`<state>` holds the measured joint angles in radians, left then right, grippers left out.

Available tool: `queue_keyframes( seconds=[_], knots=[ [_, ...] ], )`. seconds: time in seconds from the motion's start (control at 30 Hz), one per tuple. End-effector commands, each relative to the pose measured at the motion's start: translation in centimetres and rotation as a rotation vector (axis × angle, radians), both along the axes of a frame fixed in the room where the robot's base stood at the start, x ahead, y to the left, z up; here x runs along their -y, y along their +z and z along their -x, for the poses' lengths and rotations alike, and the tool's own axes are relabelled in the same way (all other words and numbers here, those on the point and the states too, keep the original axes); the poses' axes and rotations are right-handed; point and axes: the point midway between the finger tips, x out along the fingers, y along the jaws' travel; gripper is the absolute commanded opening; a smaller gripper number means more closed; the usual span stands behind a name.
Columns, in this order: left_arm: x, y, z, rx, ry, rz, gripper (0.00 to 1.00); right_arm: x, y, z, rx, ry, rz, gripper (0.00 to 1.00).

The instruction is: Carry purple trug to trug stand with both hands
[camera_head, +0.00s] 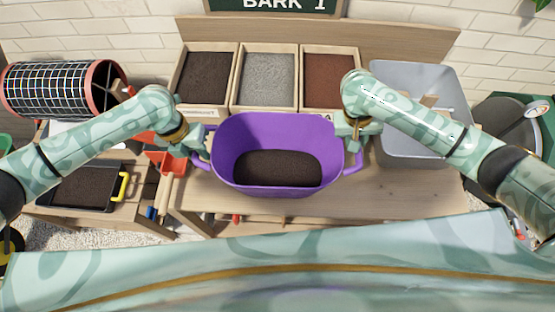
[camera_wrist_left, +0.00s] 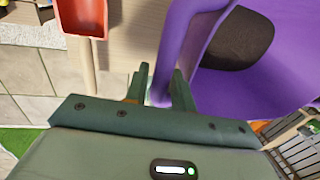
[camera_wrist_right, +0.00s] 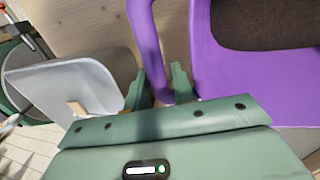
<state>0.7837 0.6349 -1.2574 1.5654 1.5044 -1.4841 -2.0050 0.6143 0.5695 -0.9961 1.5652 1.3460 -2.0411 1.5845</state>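The purple trug (camera_head: 277,127) is in the middle of the head view, upright over the wooden bench, with dark soil (camera_head: 265,168) in it. I cannot tell whether its base touches the bench. My left gripper (camera_head: 205,140) is at its left handle; in the left wrist view the handle (camera_wrist_left: 172,50) passes between the fingers (camera_wrist_left: 160,85), which look closed on it. My right gripper (camera_head: 352,135) is at its right handle; in the right wrist view the handle (camera_wrist_right: 146,40) sits between the fingers (camera_wrist_right: 160,88), also closed on it. I cannot pick out the trug stand.
Three wooden bins (camera_head: 267,77) of dark, grey and reddish material stand behind the trug. A grey tub (camera_head: 412,150) stands right, a mesh drum (camera_head: 50,90) left. A red scoop (camera_head: 170,162) lies left of the trug; a black tray (camera_head: 85,188) is further left.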

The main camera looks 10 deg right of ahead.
Motion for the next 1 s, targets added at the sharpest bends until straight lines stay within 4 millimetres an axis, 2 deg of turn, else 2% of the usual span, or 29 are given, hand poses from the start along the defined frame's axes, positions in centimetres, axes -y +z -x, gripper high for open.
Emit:
queue_keyframes(
  seconds=[0.13,0.17,0.23,1.0],
  knots=[
    [0.01,0.01,0.0,0.0,0.0,0.0,0.25,-0.01,0.02,0.0,0.0,0.0,0.0,0.25],
    [0.01,0.02,0.0,0.0,0.0,0.0,0.19,-0.01,0.02,0.0,0.0,0.0,0.0,0.2],
    [0.01,0.02,0.0,0.0,0.0,0.0,0.0,-0.02,0.03,0.0,0.0,0.0,0.0,0.0],
    [-0.02,0.08,-0.04,0.001,0.0,0.0,0.0,0.0,0.09,-0.05,0.001,-0.001,0.0,0.0]
  ],
)
